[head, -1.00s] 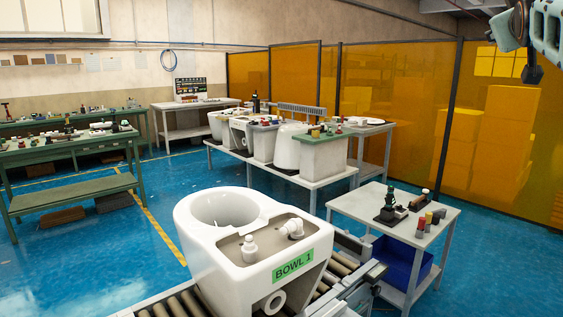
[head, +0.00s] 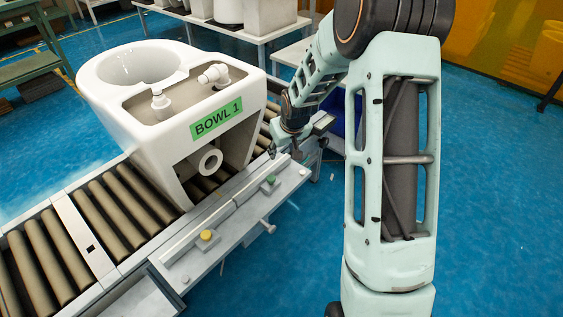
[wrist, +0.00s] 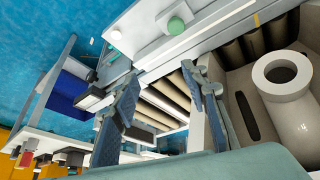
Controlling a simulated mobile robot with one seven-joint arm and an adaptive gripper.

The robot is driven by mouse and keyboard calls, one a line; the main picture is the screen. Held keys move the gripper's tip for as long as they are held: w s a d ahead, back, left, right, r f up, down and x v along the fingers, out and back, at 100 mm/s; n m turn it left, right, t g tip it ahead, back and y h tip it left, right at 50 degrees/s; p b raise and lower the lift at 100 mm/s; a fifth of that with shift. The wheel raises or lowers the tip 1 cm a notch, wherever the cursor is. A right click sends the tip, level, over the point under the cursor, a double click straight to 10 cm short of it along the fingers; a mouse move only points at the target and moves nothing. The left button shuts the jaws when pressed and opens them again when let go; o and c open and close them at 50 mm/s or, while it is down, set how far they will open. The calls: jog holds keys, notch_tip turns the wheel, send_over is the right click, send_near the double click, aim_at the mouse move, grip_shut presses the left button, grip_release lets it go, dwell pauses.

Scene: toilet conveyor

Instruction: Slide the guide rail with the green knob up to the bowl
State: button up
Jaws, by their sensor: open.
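The white bowl (head: 150,125), labelled BOWL 1, stands upright on the roller conveyor in the head view. The pale guide rail (head: 220,212) runs along the conveyor's near side, beside the bowl's foot. Its green knob (head: 270,180) sits on the right part of the rail plate. A greenish knob also shows at the top of the wrist view (wrist: 176,25). My gripper (head: 285,150) is just beyond the green knob, near the rail's far end. In the wrist view my gripper (wrist: 165,112) is open and empty, with rollers behind its fingers. I cannot tell the exact gap between rail and bowl.
A yellow knob (head: 206,236) sits on the left part of the rail plate, and a peg handle (head: 268,226) sticks out of its front. A blue bin (wrist: 70,90) and a side table stand beyond the conveyor's right side. Blue floor in front is clear.

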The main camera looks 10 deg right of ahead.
aim_at(271, 178)
jog(key=shift+g+y, duration=0.4)
jog(key=shift+g, duration=0.1)
jog(key=a+f+b, duration=0.1)
jog(key=f, duration=0.3)
jog(key=w+a+f+b, duration=0.1)
jog(key=f, duration=0.4)
jog(key=a+f+b, duration=0.1)
jog(key=f, duration=0.3)
jog(key=shift+w+a+f, duration=0.2)
jog(key=shift+w+f, duration=0.15)
jog(key=shift+w, duration=0.05)
grip_shut()
